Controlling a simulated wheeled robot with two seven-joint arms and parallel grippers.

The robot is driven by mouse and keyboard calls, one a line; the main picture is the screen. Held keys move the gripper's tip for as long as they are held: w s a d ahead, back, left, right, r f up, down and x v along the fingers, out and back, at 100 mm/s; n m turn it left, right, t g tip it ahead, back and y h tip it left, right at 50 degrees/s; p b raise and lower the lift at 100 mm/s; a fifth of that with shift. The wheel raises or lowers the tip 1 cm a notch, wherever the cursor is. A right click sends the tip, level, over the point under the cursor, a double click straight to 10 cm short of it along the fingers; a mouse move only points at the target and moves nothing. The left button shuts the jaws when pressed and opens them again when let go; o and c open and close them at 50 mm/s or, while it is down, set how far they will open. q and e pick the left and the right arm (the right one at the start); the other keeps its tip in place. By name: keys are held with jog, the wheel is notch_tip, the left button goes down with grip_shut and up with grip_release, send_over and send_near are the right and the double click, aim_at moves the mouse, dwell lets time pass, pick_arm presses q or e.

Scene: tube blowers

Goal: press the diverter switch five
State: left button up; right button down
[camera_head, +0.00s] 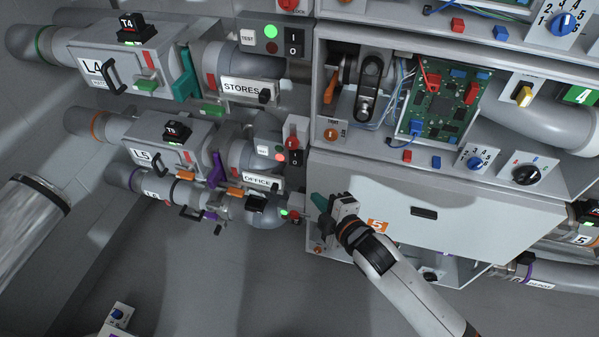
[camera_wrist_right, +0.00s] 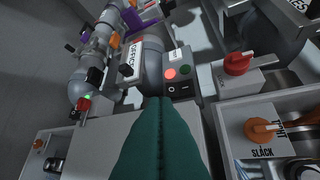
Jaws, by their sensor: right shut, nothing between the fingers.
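The OFFICE station's black rocker switch (camera_head: 296,157) sits on a grey box beside the OFFICE label (camera_head: 257,181). No marking I can read names it as diverter switch five. In the right wrist view the rocker (camera_wrist_right: 180,89) shows an O and lies just beyond my fingertips; I cannot tell if they touch it. Beside it are a lit red lamp (camera_wrist_right: 170,74) and a dull green one (camera_wrist_right: 185,70). My right gripper (camera_head: 318,202), with teal fingers, is shut and empty in front of the cabinet's left edge. It also fills the lower wrist view (camera_wrist_right: 161,100). My left gripper is out of view.
A closed grey cabinet panel marked with an orange 5 (camera_head: 378,227) lies behind my right arm. A red knob (camera_wrist_right: 237,63) and an orange SLACK knob (camera_wrist_right: 262,128) stand right of the fingers. Pipes with labels L5 (camera_head: 142,156) and STORES (camera_head: 242,87) are at left.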

jog(key=shift+s+a+r+n, duration=0.1)
jog(key=shift+a+r+n, duration=0.1)
jog(key=shift+r, duration=0.3)
jog(key=shift+a+r+n, duration=0.1)
jog(key=shift+a+r, duration=0.1)
jog(key=shift+r, duration=0.3)
send_near(292, 162)
jog(key=w+a, duration=0.1)
jog(key=a, duration=0.3)
jog(key=w, duration=0.1)
jog(key=w+d+f, duration=0.1)
jog(key=w+f, duration=0.1)
jog(key=w, duration=0.1)
jog(key=shift+d+b, duration=0.2)
jog(key=shift+b, duration=0.2)
